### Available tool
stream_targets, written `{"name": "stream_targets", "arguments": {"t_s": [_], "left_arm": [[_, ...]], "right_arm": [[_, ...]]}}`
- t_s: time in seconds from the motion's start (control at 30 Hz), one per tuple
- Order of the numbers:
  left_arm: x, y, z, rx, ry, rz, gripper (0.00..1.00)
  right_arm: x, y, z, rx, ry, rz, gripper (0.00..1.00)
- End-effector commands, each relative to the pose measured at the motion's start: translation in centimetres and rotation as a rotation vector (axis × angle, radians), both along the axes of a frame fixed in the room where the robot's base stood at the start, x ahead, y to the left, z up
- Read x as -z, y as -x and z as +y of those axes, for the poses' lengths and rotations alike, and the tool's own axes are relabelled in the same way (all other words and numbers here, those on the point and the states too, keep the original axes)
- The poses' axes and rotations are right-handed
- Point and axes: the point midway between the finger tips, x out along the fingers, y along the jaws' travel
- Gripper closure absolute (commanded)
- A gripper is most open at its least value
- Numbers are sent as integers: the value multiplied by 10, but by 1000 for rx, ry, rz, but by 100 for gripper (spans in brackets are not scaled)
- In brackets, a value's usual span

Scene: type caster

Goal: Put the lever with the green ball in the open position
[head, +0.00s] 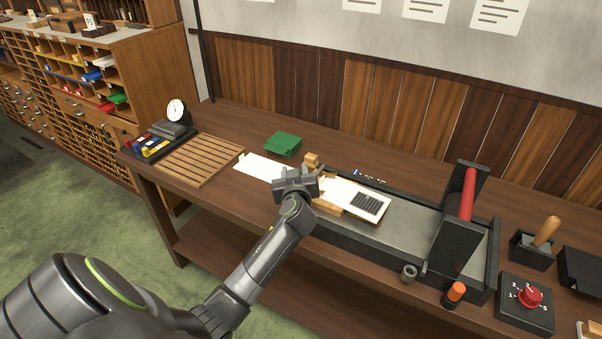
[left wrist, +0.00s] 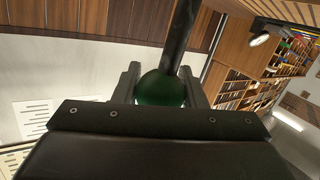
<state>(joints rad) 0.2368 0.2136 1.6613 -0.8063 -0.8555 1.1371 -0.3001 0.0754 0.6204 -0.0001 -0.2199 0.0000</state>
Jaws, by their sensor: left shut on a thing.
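My left gripper (head: 298,182) is over the middle of the workbench, at the left end of a long dark-framed machine bed (head: 411,223). In the left wrist view its fingers stand on either side of a dark green ball (left wrist: 161,90) and are shut on it. A dark lever rod (left wrist: 182,38) runs from the ball to the top of that view. Which position the lever is in cannot be told. My right gripper is not in view.
A black stand with a red roller (head: 468,196) rises at the bed's right. A red dial (head: 530,296) sits at the right front. The bench's back strip is mostly clear.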

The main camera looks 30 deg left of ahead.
Motion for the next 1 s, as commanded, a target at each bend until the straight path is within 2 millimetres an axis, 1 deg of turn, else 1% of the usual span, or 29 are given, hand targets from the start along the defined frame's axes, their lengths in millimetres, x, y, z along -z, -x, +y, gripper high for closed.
{"name": "stream_targets", "arguments": {"t_s": [0.03,0.17,0.5,0.73,1.0], "left_arm": [[-3,0,6,-1,42,-6,100],[-1,1,18,-1,165,-15,100],[10,3,45,-2,455,-37,100],[18,4,55,-2,587,-48,100],[23,4,60,-1,660,-55,100]], "right_arm": [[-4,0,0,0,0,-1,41],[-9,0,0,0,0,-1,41],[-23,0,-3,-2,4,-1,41],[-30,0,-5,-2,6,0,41],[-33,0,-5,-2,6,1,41]]}}
